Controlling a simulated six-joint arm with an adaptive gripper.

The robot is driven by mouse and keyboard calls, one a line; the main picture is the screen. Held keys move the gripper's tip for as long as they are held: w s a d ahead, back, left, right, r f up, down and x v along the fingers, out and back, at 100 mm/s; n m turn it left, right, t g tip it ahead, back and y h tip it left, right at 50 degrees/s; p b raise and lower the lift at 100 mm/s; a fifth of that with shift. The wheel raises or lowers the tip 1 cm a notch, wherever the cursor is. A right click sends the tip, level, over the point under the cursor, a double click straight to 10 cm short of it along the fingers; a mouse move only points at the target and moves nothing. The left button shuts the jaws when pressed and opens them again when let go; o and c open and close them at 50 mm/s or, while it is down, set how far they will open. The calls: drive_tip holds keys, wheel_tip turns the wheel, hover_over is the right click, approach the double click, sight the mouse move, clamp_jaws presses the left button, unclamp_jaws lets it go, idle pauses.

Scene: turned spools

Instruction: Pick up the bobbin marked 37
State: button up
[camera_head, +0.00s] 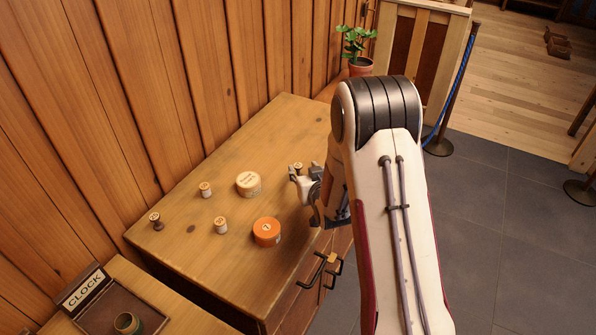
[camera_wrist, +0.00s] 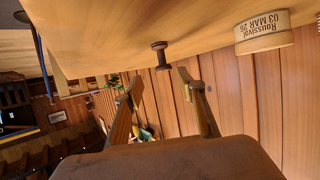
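No number 37 is readable on any bobbin in these views. Two pale bobbins with dark print too small to read stand on the cabinet top: one farther back (camera_head: 205,190), one nearer (camera_head: 220,226). A dark brown spool (camera_head: 156,221) stands at the left end. Another small brown spool (camera_head: 298,167) stands just behind my gripper (camera_head: 303,186), partly hidden by it. In the wrist view, which is upside down, a brown spool (camera_wrist: 161,56) stands beyond and between my open fingertips (camera_wrist: 158,83), apart from them, its marking not visible.
A round labelled box (camera_head: 248,184) stands mid-top; it also shows in the wrist view (camera_wrist: 263,32). An orange round tin (camera_head: 266,231) sits near the front edge. The wooden cabinet top (camera_head: 180,262) has free room around these. A plank wall (camera_head: 110,110) rises behind.

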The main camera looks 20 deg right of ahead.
sight(298, 166)
drive_tip(key=shift+w, duration=0.1)
drive_tip(key=shift+w+a+f, duration=0.2)
drive_tip(key=shift+w+f, duration=0.2)
drive_tip(key=shift+w, duration=0.35)
drive_tip(key=shift+w+a+f, duration=0.15)
drive_tip(key=shift+w+f, duration=0.25)
drive_tip(key=shift+w, duration=0.3)
drive_tip(key=shift+x, duration=0.85)
drive_tip(key=c, duration=0.9)
